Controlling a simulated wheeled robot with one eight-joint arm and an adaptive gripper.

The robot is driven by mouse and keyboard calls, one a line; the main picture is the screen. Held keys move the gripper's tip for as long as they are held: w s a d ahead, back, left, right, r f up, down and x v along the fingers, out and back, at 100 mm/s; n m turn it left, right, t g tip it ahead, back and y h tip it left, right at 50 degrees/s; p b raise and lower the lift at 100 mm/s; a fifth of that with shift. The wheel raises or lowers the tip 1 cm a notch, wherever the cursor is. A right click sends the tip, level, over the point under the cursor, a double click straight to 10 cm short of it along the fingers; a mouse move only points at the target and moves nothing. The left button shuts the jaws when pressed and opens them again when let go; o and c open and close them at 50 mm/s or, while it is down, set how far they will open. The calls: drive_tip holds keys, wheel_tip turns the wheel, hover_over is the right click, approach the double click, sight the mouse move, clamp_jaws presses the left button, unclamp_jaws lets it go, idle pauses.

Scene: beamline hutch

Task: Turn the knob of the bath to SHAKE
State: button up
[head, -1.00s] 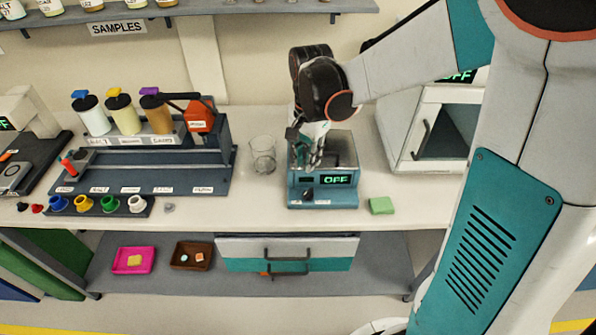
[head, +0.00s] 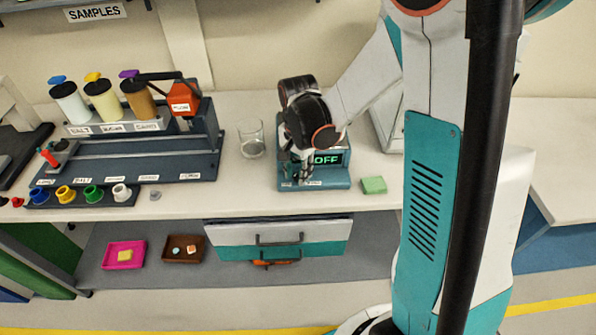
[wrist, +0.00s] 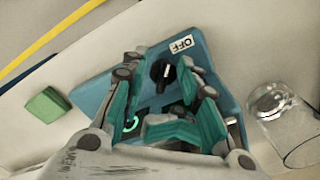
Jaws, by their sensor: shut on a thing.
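The bath (head: 335,182) is a teal box on the bench, with a green-lit display (head: 327,158) reading OFF. My gripper (head: 299,178) is at the left part of its front, hiding some of the panel in the head view. In the wrist view my gripper (wrist: 160,68) has its two fingers on either side of the black knob (wrist: 161,73) and is shut on it. The knob has a white pointer mark. A white OFF label (wrist: 181,45) is beside the knob. I see no SHAKE label; part of the panel is behind the fingers.
A glass beaker (head: 252,140) stands left of the bath, and a green sponge-like block (head: 373,185) lies to its right. Further left is a rack (head: 150,160) with several bottles and coloured cups. A drawer unit (head: 230,237) is under the bench.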

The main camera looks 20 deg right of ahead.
drive_tip(key=shift+s+a+f, duration=0.1)
drive_tip(key=shift+f, duration=0.25)
drive_tip(key=shift+a, duration=0.1)
clamp_jaws()
unclamp_jaws()
drive_tip(key=shift+r, duration=0.1)
drive_tip(key=shift+r, duration=0.2)
wheel_tip(320, 180, up, 8)
drive_tip(key=shift+d, duration=0.2)
drive_tip(key=shift+s, duration=0.1)
